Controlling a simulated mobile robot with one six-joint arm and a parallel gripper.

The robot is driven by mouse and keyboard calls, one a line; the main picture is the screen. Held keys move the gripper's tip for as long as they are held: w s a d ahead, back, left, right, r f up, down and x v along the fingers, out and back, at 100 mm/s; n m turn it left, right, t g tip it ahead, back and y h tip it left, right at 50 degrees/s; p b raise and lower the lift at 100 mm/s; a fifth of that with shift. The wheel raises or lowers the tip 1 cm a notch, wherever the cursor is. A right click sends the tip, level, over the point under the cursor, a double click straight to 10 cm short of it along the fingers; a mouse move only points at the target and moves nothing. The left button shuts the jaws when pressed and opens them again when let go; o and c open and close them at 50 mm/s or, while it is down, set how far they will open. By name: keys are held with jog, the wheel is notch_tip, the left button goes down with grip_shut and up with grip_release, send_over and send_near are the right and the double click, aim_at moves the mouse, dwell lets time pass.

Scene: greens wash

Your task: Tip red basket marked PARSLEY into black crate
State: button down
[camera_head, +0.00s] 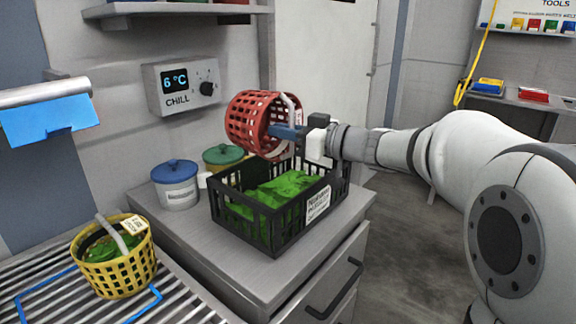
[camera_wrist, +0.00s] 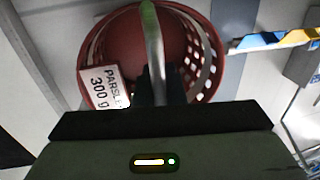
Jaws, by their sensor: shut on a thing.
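The red basket (camera_head: 246,117) is tilted on its side in the air above the black crate (camera_head: 246,232). In the wrist view the red basket (camera_wrist: 120,45) shows a PARSLEY 300 g tag (camera_wrist: 103,87), and its inside looks empty. My gripper (camera_head: 293,132) is shut on the basket's handle, which also runs up the middle of the wrist view (camera_wrist: 152,45). The black crate stands on the grey cabinet top with green leaves (camera_head: 275,190) inside and a white label on its side. The basket is apart from the leaves.
A yellow basket (camera_head: 118,270) with greens stands on the slatted rack at lower left. A blue-lidded pot (camera_head: 177,190) and a green-lidded pot (camera_head: 222,154) stand behind the crate. A CHILL box (camera_head: 184,84) and a shelf (camera_head: 175,9) are on the wall.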

jog(key=shift+w+a+r+p, duration=0.15)
jog(key=shift+r+p, duration=0.25)
jog(key=shift+p, duration=1.45)
jog(key=p, duration=0.3)
jog(key=g+h+p, duration=0.1)
jog(key=p, duration=0.3)
jog(key=shift+w+a+h, duration=0.2)
jog(key=shift+a+h, duration=0.1)
jog(key=shift+a, duration=0.05)
